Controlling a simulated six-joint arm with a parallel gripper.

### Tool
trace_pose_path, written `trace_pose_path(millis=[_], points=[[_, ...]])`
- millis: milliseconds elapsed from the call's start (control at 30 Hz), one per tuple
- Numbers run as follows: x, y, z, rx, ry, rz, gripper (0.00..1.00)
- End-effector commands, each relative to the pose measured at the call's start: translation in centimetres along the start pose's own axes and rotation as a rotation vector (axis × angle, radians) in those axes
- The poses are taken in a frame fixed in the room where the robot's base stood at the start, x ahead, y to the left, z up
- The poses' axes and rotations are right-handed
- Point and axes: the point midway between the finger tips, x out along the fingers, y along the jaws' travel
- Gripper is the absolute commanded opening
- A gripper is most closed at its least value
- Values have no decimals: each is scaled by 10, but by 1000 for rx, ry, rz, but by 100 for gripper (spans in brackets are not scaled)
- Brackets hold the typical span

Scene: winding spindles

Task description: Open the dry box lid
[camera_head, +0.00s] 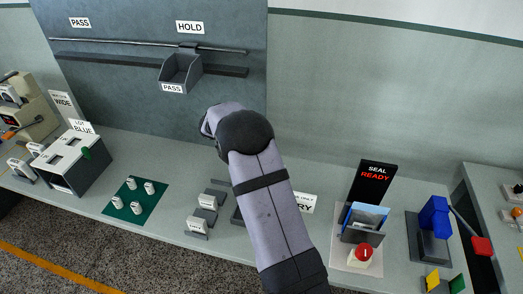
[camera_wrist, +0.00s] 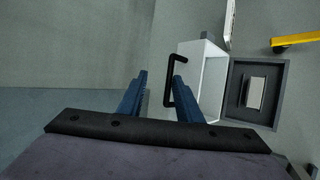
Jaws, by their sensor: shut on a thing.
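My gripper (camera_wrist: 160,76) has its two blue fingers on either side of a black bar handle (camera_wrist: 169,80) in the wrist view and is shut on it. The handle stands out from a pale, box-like part (camera_wrist: 211,80), which looks like the dry box or its lid. How far the lid is open I cannot tell. In the head view my arm hides the gripper's fingers and most of the dry box. Only the end of a white sign reading "RY" (camera_head: 304,203) shows beside the arm.
In the wrist view a dark tray (camera_wrist: 235,91) holding a grey block (camera_wrist: 256,92) lies right of the pale part. The head view shows grey blocks (camera_head: 208,201) left of my arm, a green mat (camera_head: 120,207) with white spindles, and a seal station (camera_head: 372,183) on the right.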

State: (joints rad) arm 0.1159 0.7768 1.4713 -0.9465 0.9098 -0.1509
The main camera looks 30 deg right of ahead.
Motion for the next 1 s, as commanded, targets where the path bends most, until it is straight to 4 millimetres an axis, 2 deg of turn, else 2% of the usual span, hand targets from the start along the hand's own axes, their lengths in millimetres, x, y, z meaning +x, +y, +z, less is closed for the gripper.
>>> trace_pose_path(millis=[33,500,700,1000], points=[[-7,6,-2,3,8,14,26],[-63,2,-1,3,5,6,26],[-72,1,0,2,3,4,26],[-71,1,0,2,2,2,26]])
